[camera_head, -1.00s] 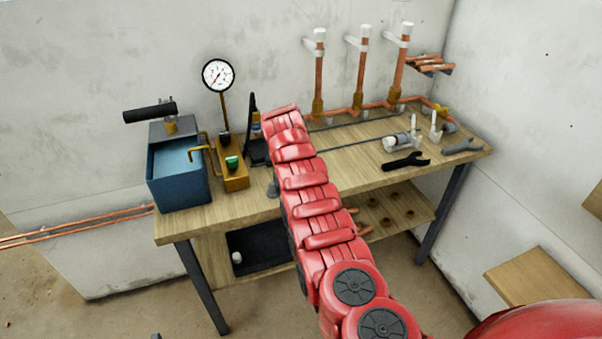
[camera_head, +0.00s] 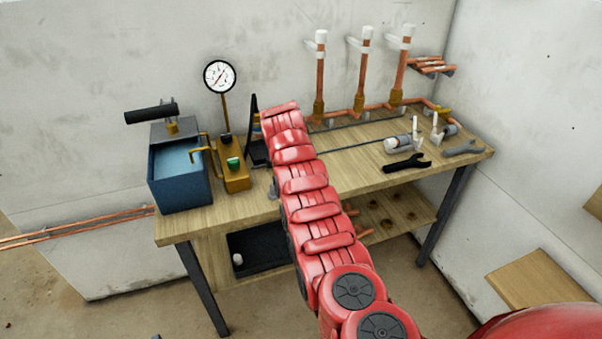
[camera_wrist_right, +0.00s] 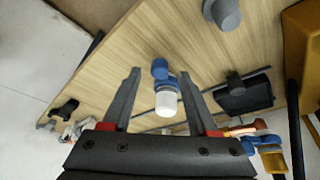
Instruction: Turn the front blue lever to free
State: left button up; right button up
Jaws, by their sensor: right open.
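In the right wrist view, a blue fitting (camera_wrist_right: 161,70) with a white, cap-like end (camera_wrist_right: 166,103) stands over the wooden bench top. It appears between the two grey fingers of my right gripper (camera_wrist_right: 160,73). The fingers are spread and hold nothing; I cannot tell how far below them the blue part is. Another blue part (camera_wrist_right: 265,140) with yellow shows at the lower right of that view. I cannot tell for sure which one is the front lever. In the head view my red right arm hides this spot and the gripper. My left gripper is not in view.
Copper risers (camera_head: 320,75) stand along the back. A grey round knob (camera_wrist_right: 226,13) is near the bench edge in the wrist view.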

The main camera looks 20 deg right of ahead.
jog(key=b+v, duration=0.1)
jog(key=v, duration=1.5)
jog(key=shift+b, duration=0.35)
